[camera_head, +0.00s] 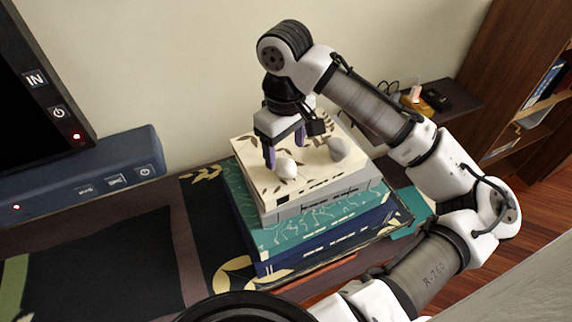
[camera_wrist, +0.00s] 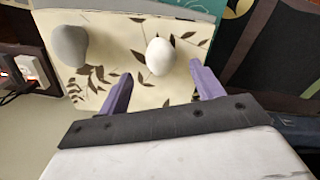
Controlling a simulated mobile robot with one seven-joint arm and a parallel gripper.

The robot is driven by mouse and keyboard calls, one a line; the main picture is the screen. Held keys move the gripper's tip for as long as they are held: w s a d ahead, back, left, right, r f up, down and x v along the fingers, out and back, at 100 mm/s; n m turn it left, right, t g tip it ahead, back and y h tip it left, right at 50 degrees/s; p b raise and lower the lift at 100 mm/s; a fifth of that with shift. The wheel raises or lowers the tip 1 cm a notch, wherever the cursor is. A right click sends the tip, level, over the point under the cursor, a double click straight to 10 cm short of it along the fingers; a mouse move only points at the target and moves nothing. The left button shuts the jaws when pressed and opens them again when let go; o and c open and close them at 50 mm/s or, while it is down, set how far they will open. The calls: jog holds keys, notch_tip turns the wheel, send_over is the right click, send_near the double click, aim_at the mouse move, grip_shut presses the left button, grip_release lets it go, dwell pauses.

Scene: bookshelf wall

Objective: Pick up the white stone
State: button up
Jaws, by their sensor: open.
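The white stone (camera_head: 287,168) lies on the cream, leaf-patterned top of a stack of books (camera_head: 252,160). It also shows in the wrist view (camera_wrist: 160,56), just beyond the fingertips and between their lines. My gripper (camera_head: 284,152) is open above the book top, with its purple fingers pointing down close to the stone. In the wrist view the fingers (camera_wrist: 162,80) are spread apart, with nothing held between them. I cannot tell the exact height of the fingertips over the stone.
A grey stone (camera_head: 339,149) lies on the same book top, to the right of the white one. The stack stands on a dark desk (camera_head: 185,240) against a wall. A monitor (camera_head: 40,90) and blue bar (camera_head: 90,180) are at left. A wooden bookshelf (camera_head: 510,70) stands at right.

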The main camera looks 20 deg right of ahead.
aim_at(285, 161)
jog(key=shift+s+f+p, duration=0.1)
jog(key=shift+f+p, duration=0.3)
jog(key=shift+f, duration=1.95)
jog(key=c, duration=1.2)
jog(key=shift+o, duration=0.2)
jog(key=shift+r, duration=0.1)
